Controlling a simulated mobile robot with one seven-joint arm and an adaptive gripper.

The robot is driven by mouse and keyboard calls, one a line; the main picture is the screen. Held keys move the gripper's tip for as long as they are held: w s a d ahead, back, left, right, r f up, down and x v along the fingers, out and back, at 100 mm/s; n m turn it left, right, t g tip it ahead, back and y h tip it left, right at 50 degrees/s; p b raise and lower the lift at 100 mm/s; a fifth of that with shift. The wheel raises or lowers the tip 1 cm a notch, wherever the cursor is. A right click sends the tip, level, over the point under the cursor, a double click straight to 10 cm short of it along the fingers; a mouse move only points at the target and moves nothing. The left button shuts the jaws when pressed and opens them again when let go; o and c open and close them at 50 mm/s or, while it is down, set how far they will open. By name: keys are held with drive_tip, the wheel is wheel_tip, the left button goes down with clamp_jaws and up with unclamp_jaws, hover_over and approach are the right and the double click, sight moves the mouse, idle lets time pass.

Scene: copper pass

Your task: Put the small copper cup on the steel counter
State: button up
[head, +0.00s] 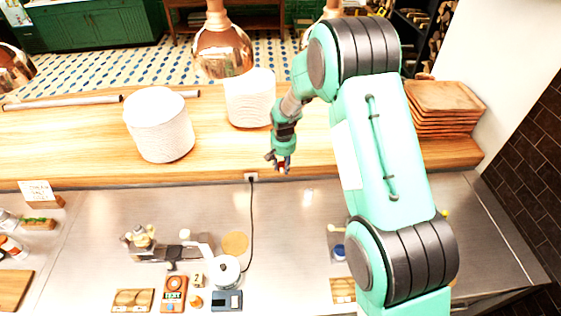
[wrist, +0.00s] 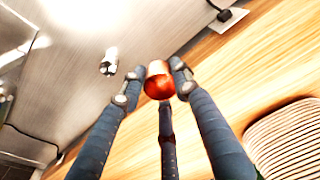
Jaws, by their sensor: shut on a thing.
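The small copper cup (wrist: 159,84) is reddish and shiny, held between my gripper's (wrist: 157,85) dark fingertips in the wrist view. Its lower part and far side are partly hidden. In the head view my gripper (head: 282,165) hangs at the front edge of the wooden ledge, with the cup too small there to make out clearly. The steel counter (head: 310,225) lies in front of and below the ledge. It also shows at the left of the wrist view (wrist: 75,75). The cup appears to be held in the air.
The wooden ledge (head: 60,150) carries white plate stacks (head: 160,125) and wooden trays (head: 448,108). A black cord (head: 251,215) hangs from a socket onto the counter. A scale, small boards and other items stand at the counter's front left. Copper lamps (head: 222,52) hang above.

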drive_tip(key=shift+s+d+r, duration=0.1)
drive_tip(key=shift+s+d, duration=0.1)
drive_tip(key=shift+s, duration=0.8)
drive_tip(key=shift+d, duration=0.1)
drive_tip(key=s+d+f+b, duration=0.2)
drive_tip(key=s+d+b, duration=0.2)
drive_tip(key=d+b, duration=0.3)
drive_tip(key=s+d+f+b, duration=0.3)
drive_tip(key=d+b, duration=0.4)
drive_tip(key=b, duration=0.3)
drive_tip(key=shift+s, duration=0.75)
idle(0.9)
